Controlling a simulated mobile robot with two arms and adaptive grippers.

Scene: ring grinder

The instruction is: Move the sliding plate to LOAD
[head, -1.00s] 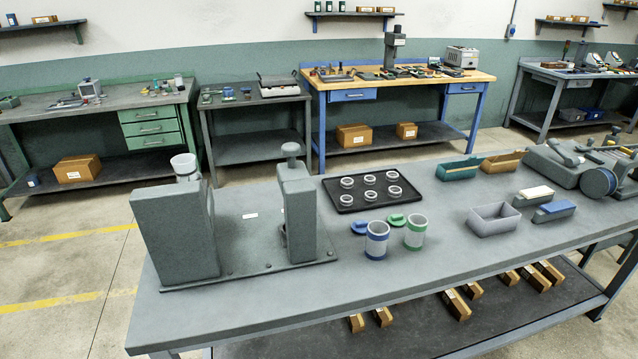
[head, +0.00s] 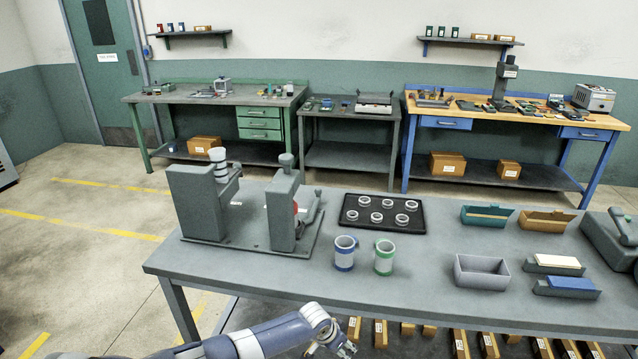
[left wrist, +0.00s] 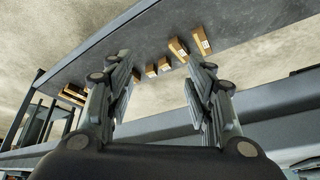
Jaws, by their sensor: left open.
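The grinder (head: 204,203) stands at the left end of the near bench, with two grey uprights on a flat base. A white cylinder tops its left part. A red spot and a lever (head: 310,212) show at its right upright. I cannot make out the sliding plate or a LOAD mark for certain. My left gripper (head: 343,346) is at the bottom of the head view, in front of the bench's near edge and apart from the grinder. In the left wrist view the left gripper (left wrist: 160,88) is open, with nothing between its fingers. My right gripper is not in view.
On the bench (head: 420,292) are a black tray (head: 383,222) of rings, a blue-rimmed cup (head: 344,258), a green-rimmed cup (head: 384,262) and several bins, including a grey one (head: 482,273). The bench's front edge lies beyond my left gripper. Boxes (left wrist: 178,49) sit on its lower shelf.

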